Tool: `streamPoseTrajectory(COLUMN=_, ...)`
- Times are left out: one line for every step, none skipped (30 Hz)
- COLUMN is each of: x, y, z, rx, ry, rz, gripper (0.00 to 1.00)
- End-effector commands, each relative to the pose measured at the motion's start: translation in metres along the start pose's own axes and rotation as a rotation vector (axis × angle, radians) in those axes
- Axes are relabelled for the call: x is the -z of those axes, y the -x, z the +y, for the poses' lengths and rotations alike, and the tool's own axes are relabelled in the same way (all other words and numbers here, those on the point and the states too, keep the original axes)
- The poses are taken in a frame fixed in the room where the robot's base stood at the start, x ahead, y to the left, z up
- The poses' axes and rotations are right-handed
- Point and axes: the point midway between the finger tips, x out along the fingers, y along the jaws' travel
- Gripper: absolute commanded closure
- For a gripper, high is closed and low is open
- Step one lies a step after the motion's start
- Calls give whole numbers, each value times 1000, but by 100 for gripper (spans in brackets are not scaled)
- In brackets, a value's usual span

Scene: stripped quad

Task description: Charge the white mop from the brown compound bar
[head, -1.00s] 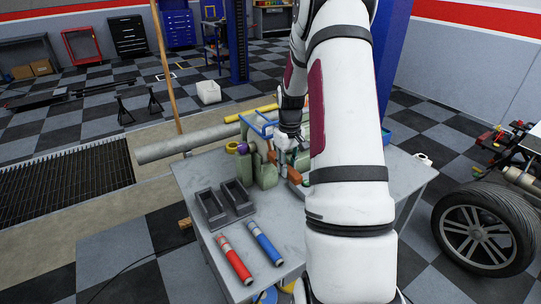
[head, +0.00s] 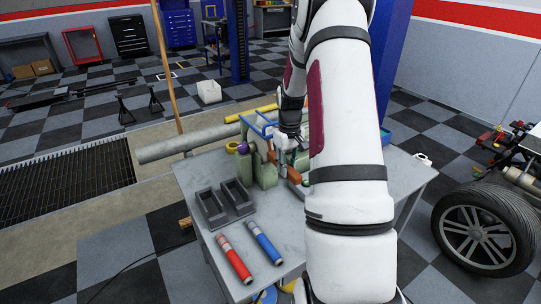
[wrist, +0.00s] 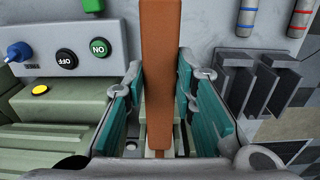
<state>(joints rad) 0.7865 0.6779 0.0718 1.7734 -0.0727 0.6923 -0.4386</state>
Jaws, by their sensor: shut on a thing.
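The brown compound bar (wrist: 160,60) stands lengthwise between the teal pads of my gripper (wrist: 158,85) in the wrist view. My gripper is shut on it. In the head view my gripper (head: 286,150) is at the green polishing machine (head: 267,174), and the bar's orange-brown end (head: 294,176) shows beside it. The machine's panel in the wrist view has a green ON button (wrist: 99,47) and a black OFF button (wrist: 66,58). I cannot make out the white mop clearly; the bar and fingers cover that area. Whether the bar touches it I cannot tell.
Two dark open trays (head: 238,195), a red tube (head: 233,260) and a blue tube (head: 264,245) are on the grey table (head: 190,178). The table's front left has bare room.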

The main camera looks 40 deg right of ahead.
Motion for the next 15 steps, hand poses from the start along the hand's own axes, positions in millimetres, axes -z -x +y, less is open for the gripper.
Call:
streamPoseTrajectory(x=1, y=1, z=0, rx=-1, ry=1, rz=3, gripper=100)
streamPoseTrajectory(x=1, y=1, z=0, rx=-1, ry=1, rz=3, gripper=100)
streamPoseTrajectory(x=1, y=1, z=0, rx=-1, ry=1, rz=3, gripper=100)
streamPoseTrajectory(x=2, y=1, z=0, rx=-1, ry=1, rz=3, gripper=100)
streamPoseTrajectory(x=2, y=1, z=0, rx=-1, ry=1, rz=3, gripper=100)
streamPoseTrajectory(x=2, y=1, z=0, rx=-1, ry=1, rz=3, gripper=100)
streamPoseTrajectory(x=2, y=1, z=0, rx=-1, ry=1, rz=3, gripper=100)
streamPoseTrajectory(x=2, y=1, z=0, rx=-1, ry=1, rz=3, gripper=100)
streamPoseTrajectory(x=1, y=1, z=0, rx=-1, ry=1, rz=3, gripper=100)
streamPoseTrajectory(x=1, y=1, z=0, rx=-1, ry=1, rz=3, gripper=100)
streamPoseTrajectory(x=-1, y=1, z=0, rx=-1, ry=1, rz=3, gripper=100)
streamPoseTrajectory(x=-3, y=2, z=0, rx=0, ry=1, rz=3, gripper=100)
streamPoseTrajectory(x=-6, y=3, z=0, rx=0, ry=1, rz=2, gripper=100)
streamPoseTrajectory(x=-9, y=3, z=0, rx=0, ry=1, rz=1, gripper=100)
streamPoseTrajectory(x=-13, y=4, z=0, rx=1, ry=1, rz=0, gripper=100)
